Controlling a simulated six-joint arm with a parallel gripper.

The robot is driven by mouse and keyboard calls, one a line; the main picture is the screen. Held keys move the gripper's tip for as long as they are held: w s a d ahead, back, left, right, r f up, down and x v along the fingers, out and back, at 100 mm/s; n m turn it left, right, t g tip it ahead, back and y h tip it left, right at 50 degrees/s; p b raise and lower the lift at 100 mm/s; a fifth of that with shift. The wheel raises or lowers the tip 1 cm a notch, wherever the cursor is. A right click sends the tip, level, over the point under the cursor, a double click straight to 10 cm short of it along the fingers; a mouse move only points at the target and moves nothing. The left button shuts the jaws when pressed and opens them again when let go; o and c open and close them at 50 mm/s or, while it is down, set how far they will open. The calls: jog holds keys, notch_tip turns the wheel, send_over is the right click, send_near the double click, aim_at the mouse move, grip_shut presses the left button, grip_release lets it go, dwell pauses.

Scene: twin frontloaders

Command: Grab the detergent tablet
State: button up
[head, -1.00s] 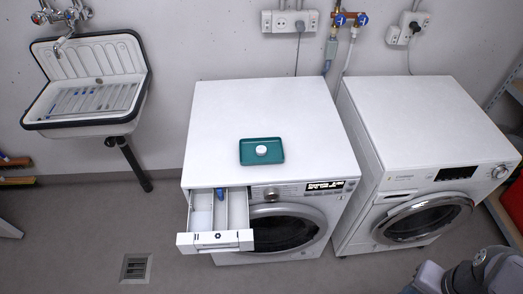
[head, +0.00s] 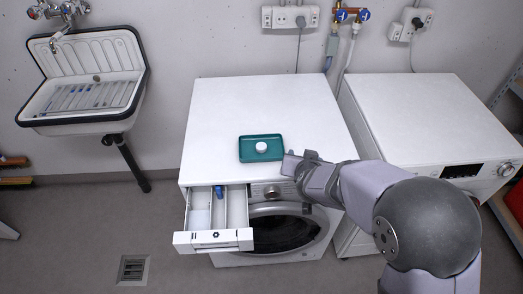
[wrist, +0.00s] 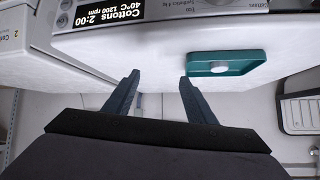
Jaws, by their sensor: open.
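The white round detergent tablet (head: 261,146) lies in a teal tray (head: 245,156) on top of the left washing machine (head: 225,105). In the wrist view the tablet (wrist: 218,67) sits in the tray (wrist: 254,57), above and to the right of my fingers. My gripper (head: 287,163) is beside the tray's right front corner in the head view, apart from the tablet. In the wrist view my gripper (wrist: 158,85) has its two fingers spread with nothing between them.
The left machine's detergent drawer (head: 205,240) is pulled out, with a blue part (head: 219,192) inside. A second washing machine (head: 420,115) stands to the right, partly hidden by my arm. A sink (head: 85,95) hangs on the wall at left. The left machine's top is otherwise clear.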

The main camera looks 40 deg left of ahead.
aim_at(260, 154)
jog(key=s+a+t, duration=0.1)
jog(key=s+a, duration=0.1)
jog(key=a, duration=0.1)
jog(key=s+a+f+t, duration=0.1)
jog(key=s+a, duration=0.2)
jog(key=a, duration=0.1)
jog(key=s+a+f+t+y+b, duration=0.1)
jog(key=s+a, duration=0.2)
jog(key=a, duration=0.1)
jog(key=shift+a+f+n, duration=0.15)
jog(key=shift+a+n, duration=0.05)
jog(key=shift+n, duration=0.2)
jog(key=shift+p+x, duration=1.2)
jog(key=shift+x, duration=2.45)
jog(key=c, duration=1.1)
